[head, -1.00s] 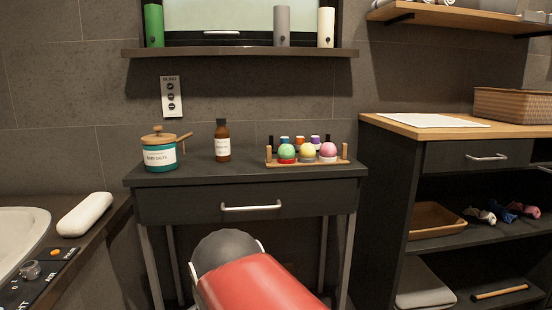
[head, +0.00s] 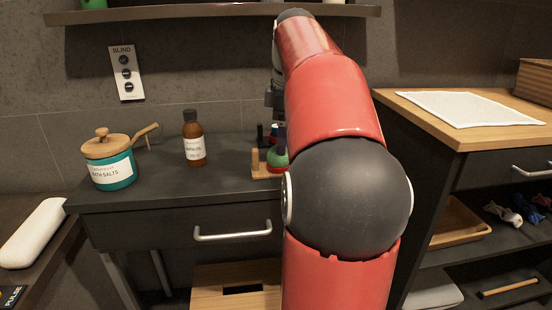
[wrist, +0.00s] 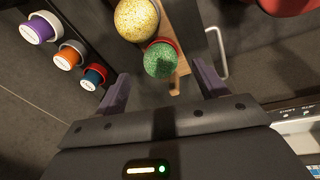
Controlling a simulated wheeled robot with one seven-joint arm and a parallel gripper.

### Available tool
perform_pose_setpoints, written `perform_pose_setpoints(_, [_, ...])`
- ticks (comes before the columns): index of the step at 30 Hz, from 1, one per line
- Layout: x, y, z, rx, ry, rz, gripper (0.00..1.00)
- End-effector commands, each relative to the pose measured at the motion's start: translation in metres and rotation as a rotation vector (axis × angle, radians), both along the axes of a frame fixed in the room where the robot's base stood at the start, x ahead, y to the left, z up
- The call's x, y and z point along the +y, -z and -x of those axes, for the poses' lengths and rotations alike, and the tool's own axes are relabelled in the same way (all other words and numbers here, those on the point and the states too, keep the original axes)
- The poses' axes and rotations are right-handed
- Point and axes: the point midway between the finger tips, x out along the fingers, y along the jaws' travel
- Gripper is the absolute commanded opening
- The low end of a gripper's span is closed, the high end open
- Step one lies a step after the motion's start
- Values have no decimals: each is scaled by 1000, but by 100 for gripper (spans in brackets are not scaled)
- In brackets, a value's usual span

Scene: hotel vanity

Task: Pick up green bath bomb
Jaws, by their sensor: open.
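The green bath bomb (wrist: 161,61) sits in a red cup on a wooden rack. In the head view the green bath bomb (head: 277,158) is partly hidden behind my arm, at the left end of the rack (head: 259,166). The yellow bath bomb (wrist: 136,18) is beside it in the wrist view. My gripper (wrist: 162,84) is open and empty, its two fingers spread on either side below the green bath bomb in the picture. In the head view my gripper (head: 277,115) is near the rack, mostly hidden by my arm.
Small bottles with purple (wrist: 38,29), orange (wrist: 69,55) and teal (wrist: 93,76) bodies stand beside the rack. A brown bottle (head: 194,140) and a bath salts jar (head: 109,160) stand further left on the dark vanity (head: 165,203). The vanity top between bottle and rack is clear.

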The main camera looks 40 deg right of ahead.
Motion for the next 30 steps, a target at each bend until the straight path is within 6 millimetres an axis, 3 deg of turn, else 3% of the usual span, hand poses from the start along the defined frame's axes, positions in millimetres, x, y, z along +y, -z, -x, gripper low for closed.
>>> perform_pose_setpoints(9, [2, 44, -11, 1, 2, 0, 72])
perform_pose_setpoints(19, [2, 49, -13, -1, 1, 1, 70])
perform_pose_setpoints(30, [2, 49, -13, -1, 2, 1, 22])
